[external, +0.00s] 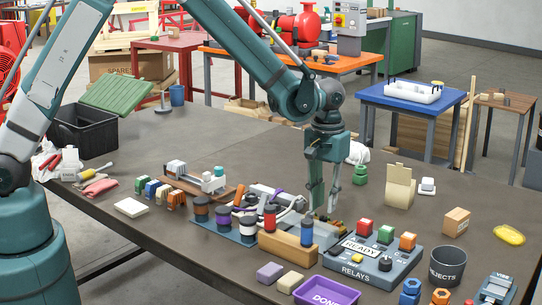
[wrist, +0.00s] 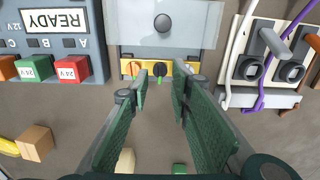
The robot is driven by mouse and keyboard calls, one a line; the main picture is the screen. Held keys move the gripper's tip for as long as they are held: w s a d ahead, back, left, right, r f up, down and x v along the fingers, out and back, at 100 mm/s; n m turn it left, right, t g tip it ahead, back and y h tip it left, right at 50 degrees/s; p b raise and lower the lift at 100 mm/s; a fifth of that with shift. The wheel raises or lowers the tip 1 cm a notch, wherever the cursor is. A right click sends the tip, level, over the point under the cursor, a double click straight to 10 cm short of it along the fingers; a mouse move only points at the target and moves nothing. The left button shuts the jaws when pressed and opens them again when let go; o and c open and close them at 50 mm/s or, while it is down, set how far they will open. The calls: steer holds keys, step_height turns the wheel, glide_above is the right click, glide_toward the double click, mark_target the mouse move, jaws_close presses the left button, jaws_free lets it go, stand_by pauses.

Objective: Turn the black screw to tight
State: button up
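In the wrist view, the black screw (wrist: 160,69) is a dark round head on a yellow strip (wrist: 178,68) along the near edge of a grey unit. An orange screw (wrist: 131,68) sits to its left and another orange screw (wrist: 193,67) to its right. My gripper (wrist: 160,82) is open, its two green fingers apart on either side of the black screw's line, with nothing between them. In the external view my gripper (external: 323,210) points down over the crowded middle of the table. The screw cannot be made out there.
A grey relay box (external: 372,275) with coloured blocks and a READY plate stands close by at right. A wooden block (external: 287,247) and colored spools (external: 248,226) stand left.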

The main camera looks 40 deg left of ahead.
mark_target(323, 216)
steer(key=shift+m, duration=0.7)
steer(key=r, duration=0.4)
steer(key=shift+w+a+r, duration=0.1)
steer(key=shift+a+r, duration=0.1)
steer(key=shift+r, duration=0.1)
steer(key=a+r+m+h+b, duration=0.1)
steer(key=a+m+h+b, duration=0.1)
steer(key=m, duration=0.8)
steer(key=w+a+r+m+g+h+b, duration=0.1)
steer(key=a+r+m+h, duration=0.1)
steer(key=m, duration=0.8)
steer(key=shift+w+a+r+b, duration=0.2)
steer(key=shift+w+a+b, duration=0.05)
steer(key=shift+a+b, duration=0.15)
steer(key=shift+m, duration=0.3)
stand_by(0.3)
